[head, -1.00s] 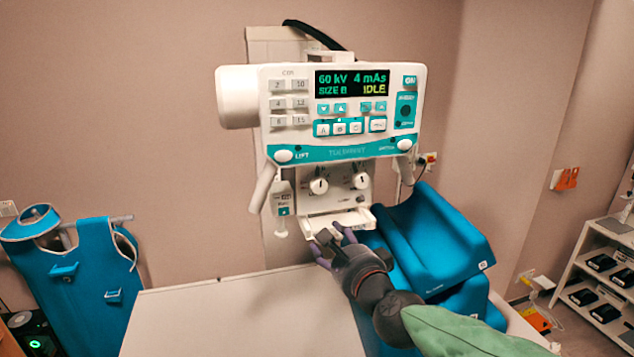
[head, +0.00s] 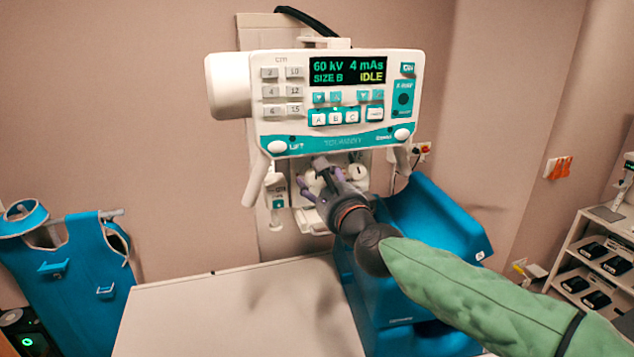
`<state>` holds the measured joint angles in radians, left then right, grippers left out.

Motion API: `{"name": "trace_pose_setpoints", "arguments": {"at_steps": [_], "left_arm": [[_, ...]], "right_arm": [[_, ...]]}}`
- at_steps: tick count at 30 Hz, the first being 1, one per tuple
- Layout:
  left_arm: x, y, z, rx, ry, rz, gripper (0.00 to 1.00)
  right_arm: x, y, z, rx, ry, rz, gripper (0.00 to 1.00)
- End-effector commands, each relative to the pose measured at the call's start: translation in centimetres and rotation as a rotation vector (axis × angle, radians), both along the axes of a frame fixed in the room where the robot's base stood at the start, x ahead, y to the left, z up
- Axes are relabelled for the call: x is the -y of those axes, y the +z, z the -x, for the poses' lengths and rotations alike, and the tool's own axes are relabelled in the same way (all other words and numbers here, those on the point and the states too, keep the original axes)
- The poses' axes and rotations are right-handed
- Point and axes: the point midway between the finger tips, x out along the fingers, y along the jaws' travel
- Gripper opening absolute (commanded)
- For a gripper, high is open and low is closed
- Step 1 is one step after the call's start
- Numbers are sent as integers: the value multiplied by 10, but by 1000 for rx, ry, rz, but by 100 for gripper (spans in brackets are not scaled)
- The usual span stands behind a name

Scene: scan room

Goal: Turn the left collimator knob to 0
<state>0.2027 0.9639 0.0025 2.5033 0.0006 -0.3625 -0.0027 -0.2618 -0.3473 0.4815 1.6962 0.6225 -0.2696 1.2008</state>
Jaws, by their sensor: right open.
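The X-ray unit's white control head (head: 338,102) hangs in the upper middle of the head view. Its display reads 60 kV, 4 mAs, SIZE B, IDLE. The white collimator panel (head: 378,172) is below it. The right collimator knob (head: 358,173) shows beside my wrist. My right gripper (head: 311,178) is open in front of the left half of the panel. Its fingers cover most of the left collimator knob, so I cannot read its setting. I cannot tell whether the fingers touch it. My left gripper is out of view.
A pale table (head: 230,315) spans the bottom, its top bare. A handle (head: 255,180) hangs down at the head's left side. A blue apron (head: 75,275) hangs at left; a shelf (head: 590,262) stands at right.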

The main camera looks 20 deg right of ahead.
Motion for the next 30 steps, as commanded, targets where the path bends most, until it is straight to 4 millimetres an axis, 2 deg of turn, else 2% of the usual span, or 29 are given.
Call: {"name": "trace_pose_setpoints", "arguments": {"at_steps": [6,15,16,21,22,30], "left_arm": [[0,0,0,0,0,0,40],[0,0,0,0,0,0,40],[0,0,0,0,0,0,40],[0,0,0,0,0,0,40],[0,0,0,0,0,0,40],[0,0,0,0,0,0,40]], "right_arm": [[-1,0,-15,0,-1,1,59],[-2,0,-17,0,-1,1,59],[-2,0,-17,0,-1,1,56],[-2,0,-17,0,-1,1,8],[-2,0,-17,0,-1,1,3],[-2,0,-17,-1,0,2,3]]}}
